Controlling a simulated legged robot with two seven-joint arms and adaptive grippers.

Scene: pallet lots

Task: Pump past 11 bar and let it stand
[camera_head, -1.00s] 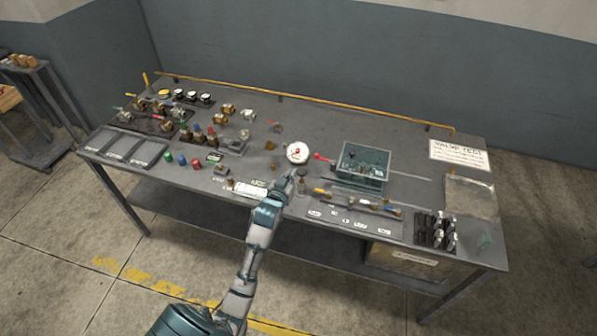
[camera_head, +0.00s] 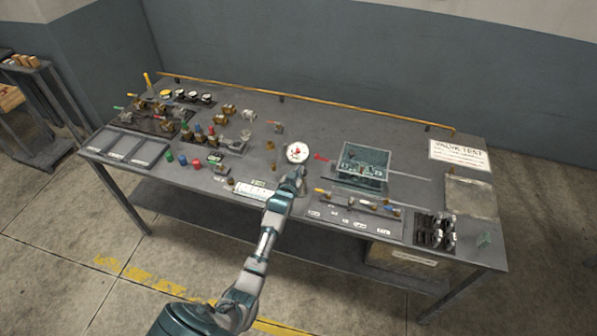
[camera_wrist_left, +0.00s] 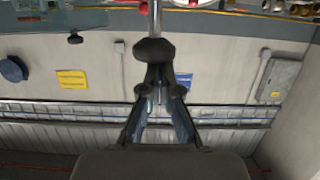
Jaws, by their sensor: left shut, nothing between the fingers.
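A round white gauge (camera_head: 298,152) with red on its face stands mid-bench; its reading is too small to make out. A red lever (camera_head: 321,157) lies just right of it, beside a clear-walled tank (camera_head: 362,166) with teal contents. My left gripper (camera_head: 301,174) is just in front of the gauge, at the bench's near side. In the left wrist view my left fingers (camera_wrist_left: 158,78) are shut with nothing between them. A dark rounded knob (camera_wrist_left: 154,51) on a metal rod is right at their tips; I cannot tell whether they touch. My right gripper is out of view.
More fittings and caps fill the bench's left. A yellow pipe (camera_head: 330,104) runs along the back. A VALVE TEST sign (camera_head: 459,154) stands at the right. The bench behind the gauge is mostly clear.

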